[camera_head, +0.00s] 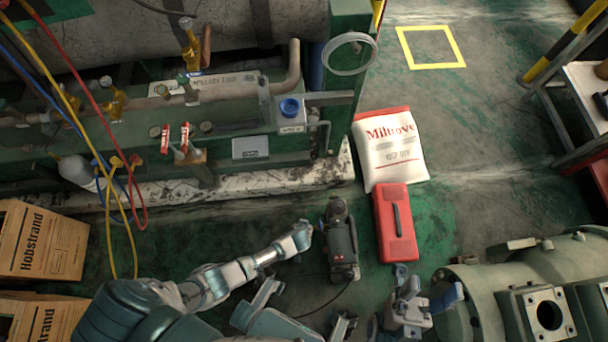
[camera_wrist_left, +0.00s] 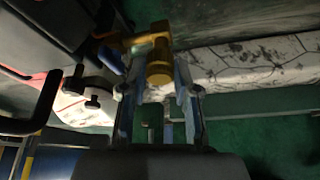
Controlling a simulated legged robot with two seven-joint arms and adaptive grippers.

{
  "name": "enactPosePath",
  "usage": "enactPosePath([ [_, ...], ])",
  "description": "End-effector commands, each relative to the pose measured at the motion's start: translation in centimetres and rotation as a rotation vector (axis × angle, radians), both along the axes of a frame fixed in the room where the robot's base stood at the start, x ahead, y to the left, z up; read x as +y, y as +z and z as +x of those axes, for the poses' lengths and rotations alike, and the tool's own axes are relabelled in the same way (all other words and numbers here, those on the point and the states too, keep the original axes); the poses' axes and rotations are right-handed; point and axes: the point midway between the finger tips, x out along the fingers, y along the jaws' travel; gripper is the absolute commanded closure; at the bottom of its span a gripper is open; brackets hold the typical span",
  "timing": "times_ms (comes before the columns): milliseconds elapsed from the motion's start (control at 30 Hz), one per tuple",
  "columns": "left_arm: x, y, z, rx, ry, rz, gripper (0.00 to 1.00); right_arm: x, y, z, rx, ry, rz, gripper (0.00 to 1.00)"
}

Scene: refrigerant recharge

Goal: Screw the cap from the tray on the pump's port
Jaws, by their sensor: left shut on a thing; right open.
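A dark pump (camera_head: 342,245) stands upright on the green floor in the middle of the head view; I cannot make out its port. In the left wrist view, the fingers of my left gripper (camera_wrist_left: 158,84) are closed around a brass-yellow piece (camera_wrist_left: 158,62). I cannot tell for sure whether this piece is the cap, or whether it is joined to the yellow part behind it. In the head view my left gripper cannot be made out clearly. My right gripper (camera_head: 425,290) is open and empty, in front of a red case (camera_head: 395,225). I cannot identify the tray.
A white and red bag (camera_head: 390,150) lies behind the red case. A green machine with pipes and brass valves (camera_head: 115,105) fills the back left. Cardboard boxes (camera_head: 40,240) stand at the left. A large grey-green flanged machine (camera_head: 530,290) is at the lower right. The floor at back right is open.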

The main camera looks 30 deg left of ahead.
Motion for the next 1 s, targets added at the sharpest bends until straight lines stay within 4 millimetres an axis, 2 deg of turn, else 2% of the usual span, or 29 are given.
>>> enactPosePath([
  [433, 0.2, 0.1, 0.0, -0.003, -0.288, -0.004, 1.0, 0.0, 1.8, -0.3, -0.023, 0.001, 0.0, 0.41],
  [833, 0.2, -0.1, 0.0, -0.002, -0.34, -0.004, 1.0, 0.0, 1.8, -0.3, -0.023, 0.0, 0.0, 0.41],
  [967, 0.6, -0.1, 0.1, -0.002, -0.486, -0.001, 1.0, 0.0, 2.1, -0.4, -0.027, 0.0, 0.0, 0.41],
  [1000, 0.4, -0.1, 0.0, -0.002, -0.502, -0.004, 0.65, 0.0, 2.1, -0.4, -0.026, 0.0, 0.0, 0.41],
])
